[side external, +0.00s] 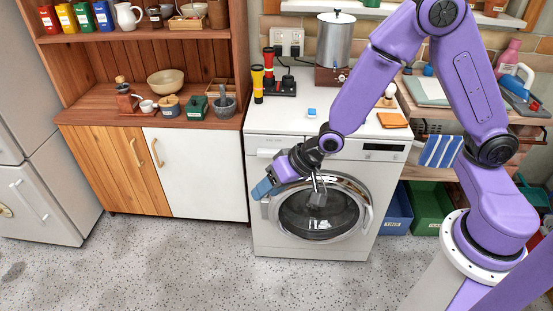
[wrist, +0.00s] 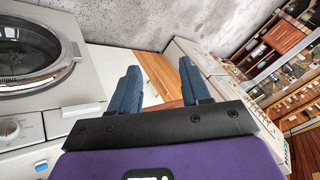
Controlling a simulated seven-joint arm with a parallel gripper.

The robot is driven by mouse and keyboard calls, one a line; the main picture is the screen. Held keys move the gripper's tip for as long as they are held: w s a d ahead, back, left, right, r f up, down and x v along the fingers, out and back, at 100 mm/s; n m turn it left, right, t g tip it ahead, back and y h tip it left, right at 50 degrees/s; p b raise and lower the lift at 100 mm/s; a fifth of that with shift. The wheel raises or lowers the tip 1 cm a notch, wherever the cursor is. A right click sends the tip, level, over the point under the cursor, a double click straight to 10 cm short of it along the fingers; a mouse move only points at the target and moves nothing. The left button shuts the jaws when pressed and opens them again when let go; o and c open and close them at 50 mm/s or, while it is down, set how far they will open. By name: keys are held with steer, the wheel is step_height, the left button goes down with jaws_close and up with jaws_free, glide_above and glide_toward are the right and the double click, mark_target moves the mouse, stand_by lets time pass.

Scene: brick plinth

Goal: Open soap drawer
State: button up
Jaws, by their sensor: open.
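The white washing machine (side external: 262,225) stands at the centre of the side external view, with its round door (side external: 320,210) shut. Its soap drawer (side external: 268,152) is at the left end of the top front panel and looks shut. My gripper (side external: 262,190) is in front of the machine's left edge, below the drawer and left of the door. In the wrist view its blue fingers (wrist: 158,72) are apart with nothing between them.
A wooden cabinet (side external: 195,172) with a white door and a wood door stands left of the machine. A small blue-and-white block (side external: 311,112) and an orange item (side external: 392,120) lie on the machine's top. The floor (side external: 190,265) in front is clear.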

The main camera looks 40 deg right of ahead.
steer(key=w+d+f+m+t+h, duration=0.1)
steer(key=w+d+f+m+t, duration=0.25)
steer(key=w+f+m, duration=0.2)
steer(key=w+d+f+m+t, duration=0.3)
steer(key=w+d+f+m, duration=0.1)
steer(key=w+d+f, duration=0.15)
steer(key=s+d+f+m+t+h, duration=0.4)
steer(key=d+f+m+t, duration=0.35)
steer(key=d, duration=0.65)
steer(key=w+f+g, duration=0.1)
steer(key=w, duration=1.6)
steer(key=shift+g, duration=0.3)
steer(key=shift+c, duration=0.3)
jaws_close()
steer(key=shift+a+f, duration=0.1)
